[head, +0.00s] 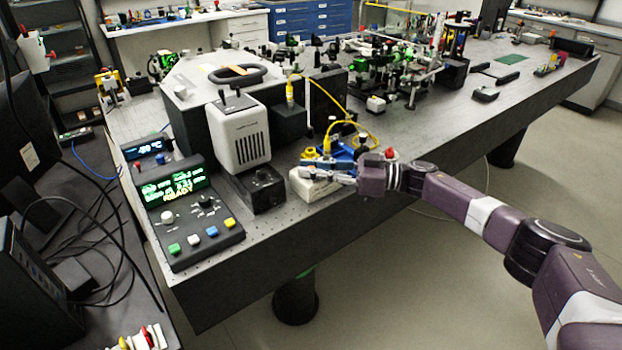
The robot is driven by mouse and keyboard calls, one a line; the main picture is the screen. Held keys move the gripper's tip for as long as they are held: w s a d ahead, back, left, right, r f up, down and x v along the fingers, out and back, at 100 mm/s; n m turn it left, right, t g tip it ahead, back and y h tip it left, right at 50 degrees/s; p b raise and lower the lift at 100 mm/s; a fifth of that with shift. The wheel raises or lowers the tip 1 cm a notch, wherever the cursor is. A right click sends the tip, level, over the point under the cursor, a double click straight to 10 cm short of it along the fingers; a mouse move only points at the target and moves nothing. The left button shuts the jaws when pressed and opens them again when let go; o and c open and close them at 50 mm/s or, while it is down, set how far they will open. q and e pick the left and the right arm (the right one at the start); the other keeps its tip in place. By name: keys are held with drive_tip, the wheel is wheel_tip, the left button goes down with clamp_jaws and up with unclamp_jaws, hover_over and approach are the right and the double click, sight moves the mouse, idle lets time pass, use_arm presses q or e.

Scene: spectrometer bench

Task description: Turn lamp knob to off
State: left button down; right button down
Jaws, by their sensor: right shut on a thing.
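My right gripper (328,173) reaches in from the right, its fingers low over a small white box (317,193) near the front edge of the optical bench. The fingers are shut on a small part at the top of this box, taken as the lamp knob; the fingers hide it, and its angle cannot be read. A grey-white housing with vent slots (238,134) stands to the left, with a black base box (264,188) at its foot. My left gripper is not in view.
A control panel with a green display and coloured buttons (188,215) stands at the bench's front left. Yellow cables (345,124) and blue parts lie just behind my right gripper. Dense optics (388,75) fill the bench farther back. The floor at front right is clear.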

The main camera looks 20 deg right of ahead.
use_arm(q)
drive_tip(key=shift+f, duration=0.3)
use_arm(e)
drive_tip(key=c, duration=1.8)
unclamp_jaws()
drive_tip(key=shift+c, duration=0.2)
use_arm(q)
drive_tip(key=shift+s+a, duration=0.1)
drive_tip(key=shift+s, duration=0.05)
use_arm(e)
drive_tip(key=v, duration=1.2)
drive_tip(key=shift+w, duration=0.15)
drive_tip(key=shift+d, duration=0.15)
